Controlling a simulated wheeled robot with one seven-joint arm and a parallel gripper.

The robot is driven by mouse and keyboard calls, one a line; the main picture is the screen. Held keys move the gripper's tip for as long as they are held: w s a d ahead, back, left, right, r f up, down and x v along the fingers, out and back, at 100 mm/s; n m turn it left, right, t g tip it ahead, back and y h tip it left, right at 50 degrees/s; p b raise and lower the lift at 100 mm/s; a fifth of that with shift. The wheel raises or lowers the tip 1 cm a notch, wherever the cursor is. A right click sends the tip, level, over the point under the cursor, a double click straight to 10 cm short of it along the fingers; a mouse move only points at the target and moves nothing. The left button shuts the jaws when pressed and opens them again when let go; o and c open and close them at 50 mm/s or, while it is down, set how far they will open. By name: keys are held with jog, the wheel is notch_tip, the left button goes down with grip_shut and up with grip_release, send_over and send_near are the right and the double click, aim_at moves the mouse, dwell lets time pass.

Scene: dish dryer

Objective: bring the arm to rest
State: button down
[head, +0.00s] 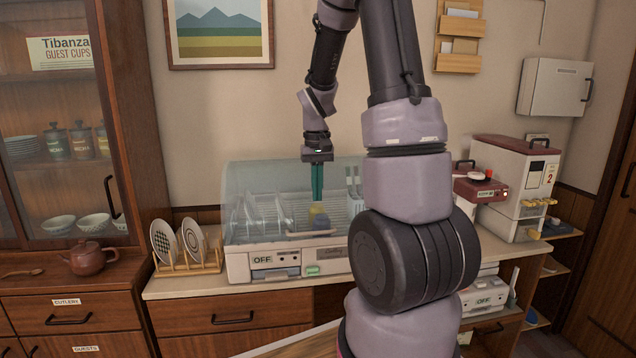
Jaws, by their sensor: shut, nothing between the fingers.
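My gripper (317,193) hangs from my arm, pointing straight down in front of the dish dryer's clear cover (240,185). Its teal fingers are together, with nothing seen between them. Just below the fingertips in the picture is a small yellow item (319,217) inside the dish dryer (238,262). I cannot tell how far it is from the fingertips. My arm's large links cross the right middle of the view and hide the dryer's right part.
Two plates stand in a wooden rack (187,262) left of the dryer. A reddish-brown teapot (88,258) sits on the cabinet at left. A cream machine (515,170) stands at right on the counter. A wooden surface (290,345) shows at the bottom.

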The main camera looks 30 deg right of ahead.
jog(key=shift+s+r, duration=0.15)
jog(key=shift+r, duration=0.6)
jog(key=shift+s+r, duration=0.15)
jog(key=shift+r, duration=0.6)
jog(key=s+a+r+t+y, duration=0.1)
jog(key=s+a+r+t, duration=0.2)
jog(key=s+a+r, duration=0.2)
jog(key=s+a+r+m+t, duration=0.1)
jog(key=s+a+r+t, duration=0.3)
jog(key=s+r, duration=0.7)
jog(key=shift+a+r+t+y, duration=0.3)
jog(key=shift+a+r+y, duration=0.1)
jog(key=shift+a+r, duration=0.35)
jog(key=shift+d, duration=0.1)
